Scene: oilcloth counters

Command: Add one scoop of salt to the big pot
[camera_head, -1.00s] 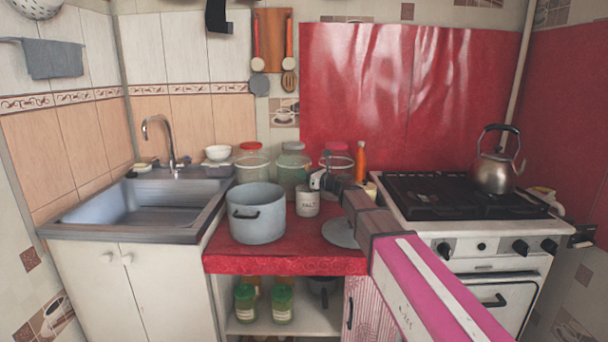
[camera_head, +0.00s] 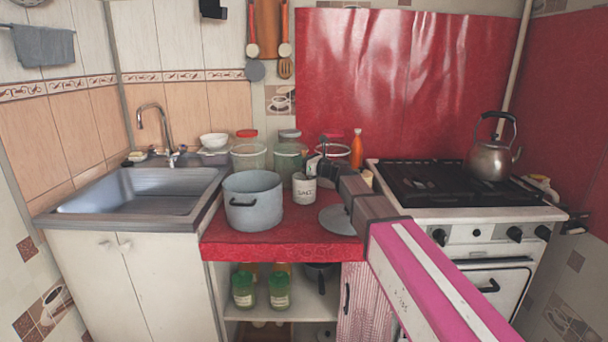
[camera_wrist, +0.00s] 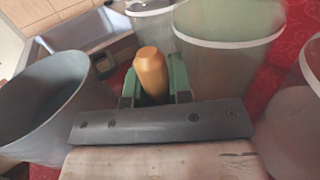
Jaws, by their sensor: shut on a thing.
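The big pot (camera_head: 253,205) is grey, open and upright on the red counter, left of the salt can. It also shows at the left in the wrist view (camera_wrist: 40,110). The white can (camera_head: 304,190) with dark lettering stands right of the pot. My gripper (camera_head: 318,165) is just above and to the right of the can. In the wrist view my gripper (camera_wrist: 153,92) is shut on an orange-brown handle (camera_wrist: 151,72), likely the scoop's. The rest of that tool is hidden, and I cannot tell whether it is inside the can or carries salt.
Several large jars (camera_head: 248,157) stand behind the pot and can. A grey lid (camera_head: 338,221) lies at the right, under my arm. The sink (camera_head: 140,192) is left; the stove (camera_head: 455,213) with a kettle (camera_head: 490,160) is right. An orange bottle (camera_head: 356,148) stands behind.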

